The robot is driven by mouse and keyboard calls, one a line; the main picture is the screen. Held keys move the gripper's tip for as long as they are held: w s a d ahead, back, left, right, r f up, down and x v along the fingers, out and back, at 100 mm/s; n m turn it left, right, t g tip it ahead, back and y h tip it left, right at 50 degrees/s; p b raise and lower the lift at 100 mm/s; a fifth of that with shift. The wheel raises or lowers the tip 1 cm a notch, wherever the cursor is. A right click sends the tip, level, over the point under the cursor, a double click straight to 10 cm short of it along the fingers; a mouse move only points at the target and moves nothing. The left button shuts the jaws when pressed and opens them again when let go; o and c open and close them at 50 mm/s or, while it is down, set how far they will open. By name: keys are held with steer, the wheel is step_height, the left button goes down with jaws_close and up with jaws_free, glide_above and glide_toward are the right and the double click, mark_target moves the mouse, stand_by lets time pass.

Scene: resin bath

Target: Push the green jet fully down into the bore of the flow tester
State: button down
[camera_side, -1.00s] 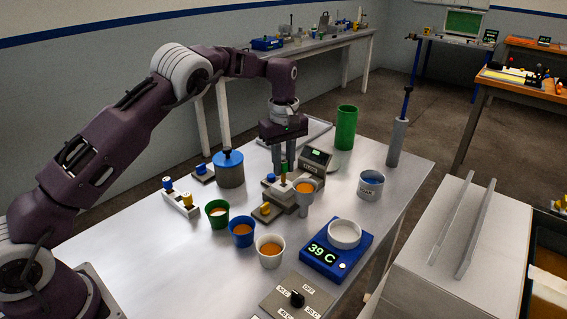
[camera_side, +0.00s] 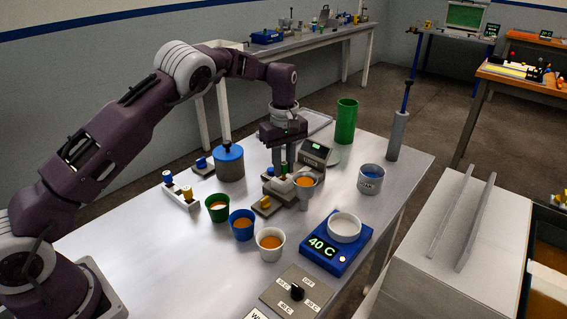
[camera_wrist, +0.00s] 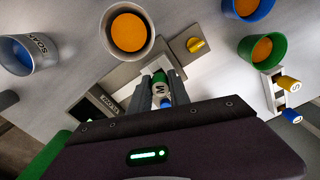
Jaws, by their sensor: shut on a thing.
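The green jet (camera_side: 284,167) stands upright at the flow tester (camera_side: 288,195), a grey block on the table beside a cup of orange liquid. My gripper (camera_side: 285,160) points down with its fingers around the jet. The tester (camera_wrist: 118,82) lies just beyond the fingertips there. The fingers and jet hide the bore, so I cannot tell how deep the jet sits.
The orange-filled funnel cup (camera_side: 305,182) is close on the right of my gripper. A yellow knob (camera_side: 265,202) is in front, a small display box (camera_side: 315,153) behind. Green (camera_side: 217,207), blue (camera_side: 242,224) and white (camera_side: 270,243) cups stand nearer the front.

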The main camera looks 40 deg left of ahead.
mark_target(284, 163)
steer(key=shift+f, duration=0.65)
steer(key=c, duration=1.1)
jaws_free()
steer(key=shift+c, duration=0.2)
step_height(284, 163, up, 7)
steer(key=shift+r, duration=0.1)
